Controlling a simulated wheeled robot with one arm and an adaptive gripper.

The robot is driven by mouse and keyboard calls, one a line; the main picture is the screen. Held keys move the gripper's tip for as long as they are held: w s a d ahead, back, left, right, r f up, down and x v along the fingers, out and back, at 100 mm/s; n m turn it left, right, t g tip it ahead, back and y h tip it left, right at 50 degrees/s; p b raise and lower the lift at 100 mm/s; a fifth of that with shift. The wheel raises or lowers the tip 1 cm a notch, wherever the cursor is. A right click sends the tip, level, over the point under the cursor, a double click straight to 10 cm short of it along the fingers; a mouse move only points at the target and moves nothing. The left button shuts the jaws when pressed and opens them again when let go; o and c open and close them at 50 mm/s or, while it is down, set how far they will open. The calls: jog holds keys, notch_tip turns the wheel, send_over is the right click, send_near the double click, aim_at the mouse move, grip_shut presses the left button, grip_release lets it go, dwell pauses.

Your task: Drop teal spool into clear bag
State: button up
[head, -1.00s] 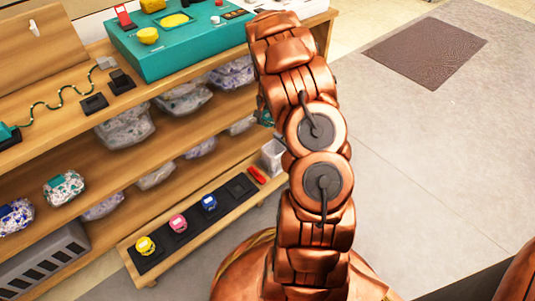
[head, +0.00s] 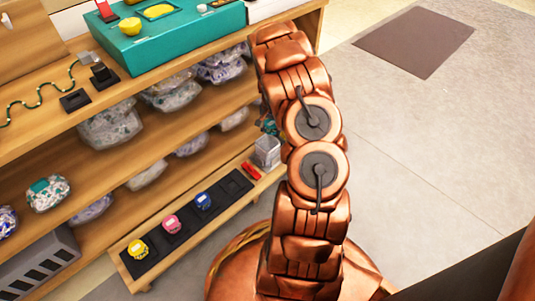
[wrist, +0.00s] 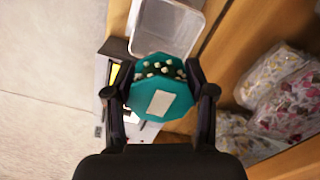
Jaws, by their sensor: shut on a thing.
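The teal spool (wrist: 157,98), with a pale label and a beaded dark rim, is held between the two black fingers of my gripper (wrist: 157,91) in the wrist view. A bit of it shows past my arm in the head view (head: 269,127). The clear bag (wrist: 166,25), an open, see-through box shape, is just beyond the spool in the wrist view. In the head view the clear bag (head: 267,153) stands at the right end of the low shelf, beside and below the spool. My arm hides most of my gripper there.
A low shelf board carries a yellow spool (head: 138,249), a pink spool (head: 172,224), a blue spool (head: 203,201) and a red item (head: 251,170). Filled patterned bags (head: 110,125) lie on the shelves above. A teal box (head: 165,43) tops the unit. Grey floor is free at right.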

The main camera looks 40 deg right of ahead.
jog(key=shift+f, duration=0.3)
jog(key=o, duration=1.3)
notch_tip(320, 180, up, 12)
